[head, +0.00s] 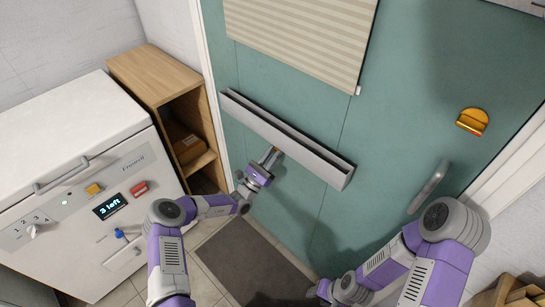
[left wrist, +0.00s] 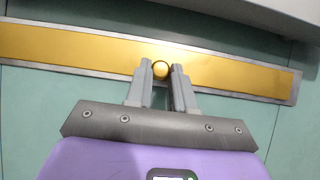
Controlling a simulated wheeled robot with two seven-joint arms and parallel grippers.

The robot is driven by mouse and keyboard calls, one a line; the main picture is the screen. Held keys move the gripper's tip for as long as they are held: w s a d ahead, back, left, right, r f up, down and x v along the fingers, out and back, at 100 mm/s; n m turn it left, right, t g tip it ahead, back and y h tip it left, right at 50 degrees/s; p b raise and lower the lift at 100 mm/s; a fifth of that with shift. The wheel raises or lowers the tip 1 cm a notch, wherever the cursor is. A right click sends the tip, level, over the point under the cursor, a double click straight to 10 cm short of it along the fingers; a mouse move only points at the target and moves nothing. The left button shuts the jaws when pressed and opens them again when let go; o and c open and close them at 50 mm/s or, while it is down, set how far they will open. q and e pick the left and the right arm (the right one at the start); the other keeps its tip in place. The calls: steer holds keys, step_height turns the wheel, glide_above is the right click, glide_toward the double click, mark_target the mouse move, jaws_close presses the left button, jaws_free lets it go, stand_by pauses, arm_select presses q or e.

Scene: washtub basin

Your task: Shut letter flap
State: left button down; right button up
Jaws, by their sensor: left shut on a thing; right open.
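The letter flap (left wrist: 90,48) is a long gold plate in a thin silver frame on the green door, seen in the left wrist view. It looks nearly flush with its frame; I cannot tell a small gap. A round gold knob (left wrist: 160,69) stands at its middle. My left gripper (left wrist: 161,75) is shut on this knob. In the head view my left gripper (head: 272,156) reaches up to the door just under a long grey trough, which hides most of the flap. My right gripper (head: 317,291) is low at the bottom edge, open, away from the flap; its fingers are hardly visible.
The grey trough (head: 285,139) juts from the door above my left gripper. A door handle (head: 428,187) and gold lock (head: 472,121) are on the right. A white machine (head: 75,150) and wooden shelf (head: 157,75) stand left. A dark mat (head: 250,265) lies below.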

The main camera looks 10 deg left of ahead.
arm_select(q)
steer(key=c, duration=1)
jaws_free()
steer(key=p+v, duration=0.1)
steer(key=v, duration=0.6)
steer(key=shift+s+f, duration=0.2)
steer(key=shift+s, duration=0.05)
steer(key=shift+a, duration=0.1)
